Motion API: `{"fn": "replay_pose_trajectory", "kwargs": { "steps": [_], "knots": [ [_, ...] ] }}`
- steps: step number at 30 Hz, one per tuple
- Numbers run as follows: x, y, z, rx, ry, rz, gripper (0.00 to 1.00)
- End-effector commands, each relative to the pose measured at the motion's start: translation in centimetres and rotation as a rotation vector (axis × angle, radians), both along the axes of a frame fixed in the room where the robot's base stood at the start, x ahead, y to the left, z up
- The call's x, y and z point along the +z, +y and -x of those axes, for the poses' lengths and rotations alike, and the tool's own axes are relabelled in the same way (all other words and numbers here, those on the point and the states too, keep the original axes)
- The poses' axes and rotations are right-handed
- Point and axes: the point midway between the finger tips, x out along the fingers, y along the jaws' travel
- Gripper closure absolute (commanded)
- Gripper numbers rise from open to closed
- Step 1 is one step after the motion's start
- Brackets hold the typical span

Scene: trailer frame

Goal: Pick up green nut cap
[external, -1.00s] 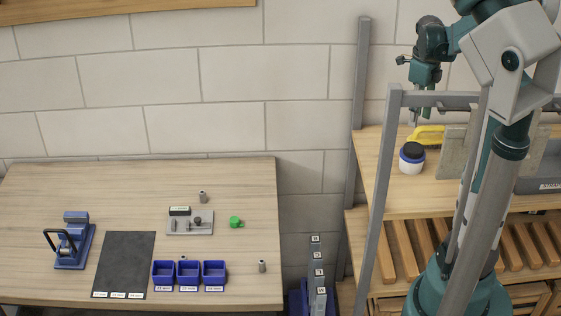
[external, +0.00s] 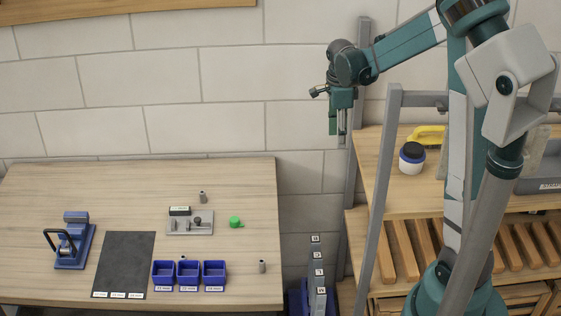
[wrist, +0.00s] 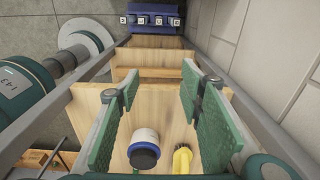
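The green nut cap (external: 236,221) lies on the right part of the wooden table (external: 50,187), just right of a grey fixture plate. It is not visible in the wrist view. My gripper (external: 338,138) hangs in the air right of the table, beside the shelf's upright post, well above and to the right of the cap. In the wrist view its two green fingers (wrist: 160,130) are wide apart with nothing held between them.
The grey fixture plate (external: 185,228) holds small parts. Blue bins (external: 189,283), a dark mat (external: 124,265) and a blue press (external: 74,245) stand on the table. A shelf (external: 385,190) with a white jar (external: 411,165) and yellow tool (external: 427,132) is at right.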

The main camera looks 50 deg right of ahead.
Motion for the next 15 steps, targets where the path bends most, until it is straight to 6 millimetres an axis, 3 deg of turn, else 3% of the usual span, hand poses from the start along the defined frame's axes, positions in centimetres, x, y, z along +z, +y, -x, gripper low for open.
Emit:
{"fn": "replay_pose_trajectory", "kwargs": {
  "steps": [3, 15],
  "knots": [
    [-1.6, 3.0, -2.3, 0.095, 0.004, 0.007, 0.62],
    [-6.3, 13.4, -8.6, 0.410, 0.018, 0.026, 0.62]
  ]
}}
